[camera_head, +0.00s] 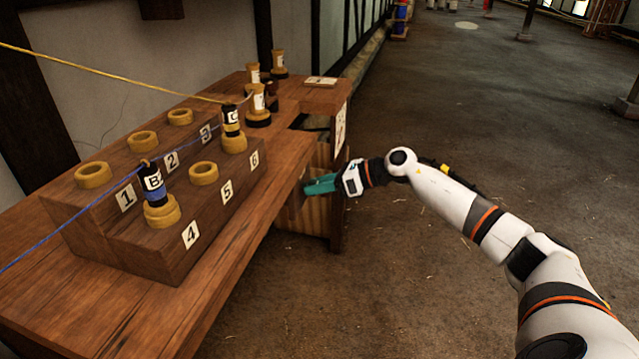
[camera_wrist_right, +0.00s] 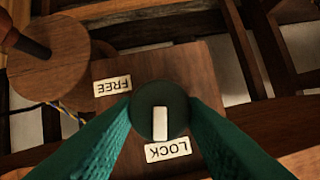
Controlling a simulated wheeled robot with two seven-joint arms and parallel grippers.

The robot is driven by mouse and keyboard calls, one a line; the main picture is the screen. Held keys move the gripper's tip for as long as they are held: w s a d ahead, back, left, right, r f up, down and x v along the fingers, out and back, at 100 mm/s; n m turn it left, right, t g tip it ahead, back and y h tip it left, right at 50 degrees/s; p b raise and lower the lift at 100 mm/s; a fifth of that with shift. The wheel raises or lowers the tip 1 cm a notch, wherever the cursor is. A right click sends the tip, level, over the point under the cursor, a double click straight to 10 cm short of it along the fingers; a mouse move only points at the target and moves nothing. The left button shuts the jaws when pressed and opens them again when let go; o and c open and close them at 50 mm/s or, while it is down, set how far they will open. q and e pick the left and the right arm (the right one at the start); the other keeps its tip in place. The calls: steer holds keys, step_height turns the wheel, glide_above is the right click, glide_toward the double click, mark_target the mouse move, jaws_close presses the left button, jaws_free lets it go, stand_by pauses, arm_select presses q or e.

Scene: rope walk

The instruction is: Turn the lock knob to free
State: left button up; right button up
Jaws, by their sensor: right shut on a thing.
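The lock knob (camera_wrist_right: 145,99) is a dark round knob with a white pointer bar, seen in the right wrist view on a wooden plate (camera_wrist_right: 190,75). The bar points toward the LOCK label (camera_wrist_right: 168,151). The FREE label (camera_wrist_right: 112,86) lies to the upper left of the knob. My right gripper (camera_wrist_right: 160,112) has its teal fingers on both sides of the knob and is shut on it. In the head view my right gripper (camera_head: 308,188) is at the bench's right side, and the knob cannot be made out there. My left gripper is out of view.
The wooden bench (camera_head: 225,255) carries a stepped block (camera_head: 185,262) with numbered yellow rings and bobbins. A blue bobbin (camera_head: 154,186) and a black one (camera_head: 231,120) have cords running left. A wooden disc (camera_wrist_right: 50,65) is near the knob. Floor to the right is clear.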

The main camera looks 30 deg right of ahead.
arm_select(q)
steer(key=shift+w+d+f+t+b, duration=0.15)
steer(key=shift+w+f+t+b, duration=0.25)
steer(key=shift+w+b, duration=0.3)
arm_select(e)
steer(key=m+y, duration=0.2)
steer(key=m, duration=0.3)
steer(key=f+m+y, duration=0.1)
steer(key=m+y, duration=0.2)
steer(key=m, duration=0.2)
steer(key=m+y, duration=0.2)
steer(key=m, duration=0.3)
steer(key=shift+w+d+f+m+y, duration=0.2)
steer(key=shift+w+d+m+y, duration=0.1)
steer(key=shift+d+m, duration=0.1)
steer(key=shift+s, duration=0.1)
steer(key=o, duration=1)
